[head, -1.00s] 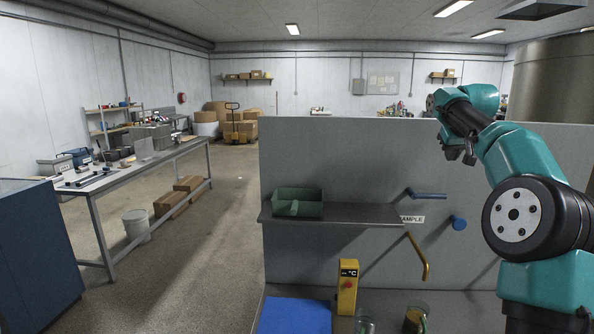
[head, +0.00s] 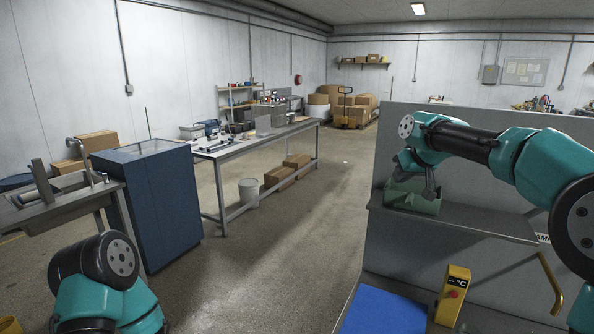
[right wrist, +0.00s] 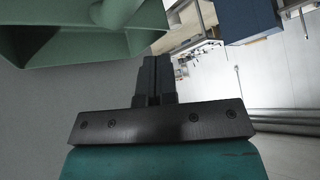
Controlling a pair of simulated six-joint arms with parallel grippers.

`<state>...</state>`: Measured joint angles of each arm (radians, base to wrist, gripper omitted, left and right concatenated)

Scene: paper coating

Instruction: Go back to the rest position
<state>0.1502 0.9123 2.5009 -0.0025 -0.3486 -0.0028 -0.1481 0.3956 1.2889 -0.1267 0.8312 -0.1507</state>
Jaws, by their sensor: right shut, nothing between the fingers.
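My right gripper (head: 430,192) is shut and empty. In the head view it hangs in front of or above the green bin (head: 408,205) on the grey shelf (head: 455,228); I cannot tell whether it touches the bin. In the right wrist view its closed fingers (right wrist: 155,68) show at the middle, with the green bin (right wrist: 60,50) close by at upper left. My left arm shows at the lower left of the head view, but its gripper is out of view.
A grey panel (head: 480,115) stands behind the shelf. Below are a blue mat (head: 385,310), a yellow temperature device (head: 453,295) and a yellow handle (head: 550,285). A blue cabinet (head: 165,205) and a long workbench (head: 265,140) stand at left. The floor between is clear.

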